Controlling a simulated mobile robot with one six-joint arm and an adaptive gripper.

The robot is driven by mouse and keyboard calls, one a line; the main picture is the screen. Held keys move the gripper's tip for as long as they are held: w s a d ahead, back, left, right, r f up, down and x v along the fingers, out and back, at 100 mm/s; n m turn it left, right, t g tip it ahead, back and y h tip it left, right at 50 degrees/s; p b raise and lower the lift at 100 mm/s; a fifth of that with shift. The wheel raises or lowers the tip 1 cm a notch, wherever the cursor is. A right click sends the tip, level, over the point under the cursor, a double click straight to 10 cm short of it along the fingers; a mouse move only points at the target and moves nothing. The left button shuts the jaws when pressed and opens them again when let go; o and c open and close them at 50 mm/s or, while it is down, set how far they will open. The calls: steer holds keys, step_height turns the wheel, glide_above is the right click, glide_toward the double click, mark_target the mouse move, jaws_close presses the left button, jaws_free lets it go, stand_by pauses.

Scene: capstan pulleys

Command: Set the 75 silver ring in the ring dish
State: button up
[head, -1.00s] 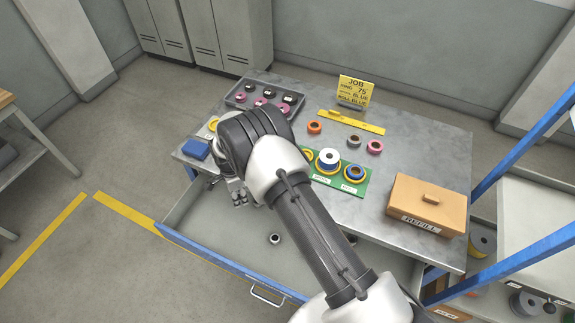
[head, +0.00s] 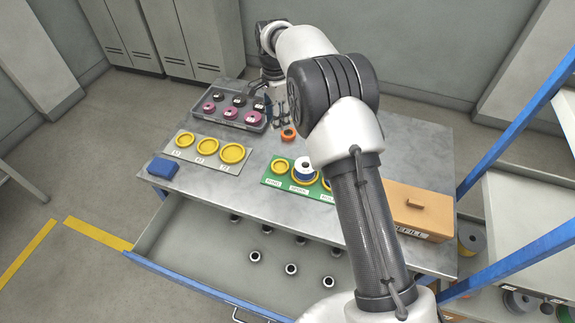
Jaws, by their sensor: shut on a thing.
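My gripper (head: 281,120) is at the back of the workbench, beside the right end of the grey tray and just behind an orange ring (head: 288,134). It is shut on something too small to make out. The green board (head: 268,178) carries labelled yellow dishes. The ring dish (head: 280,169), at its left end, looks empty. A white and blue spool (head: 303,168) stands in the middle dish. My arm hides the board's right end. Several small silver rings with dark centres (head: 291,269) stand in the open drawer; I cannot read sizes on them.
A grey plate (head: 213,166) with three empty yellow dishes lies at the left, beside a blue block (head: 162,169). The grey tray (head: 228,122) holds pink and black pieces. A tan refill box (head: 420,209) stands at the right. My arm crosses above the bench.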

steer(key=shift+d, duration=0.25)
steer(key=b, duration=0.5)
glide_toward(280, 167)
step_height(280, 167, down, 5)
steer(key=shift+f, duration=0.2)
steer(key=shift+f+b, duration=0.35)
steer(key=o, duration=1.2)
steer(key=shift+r, duration=0.15)
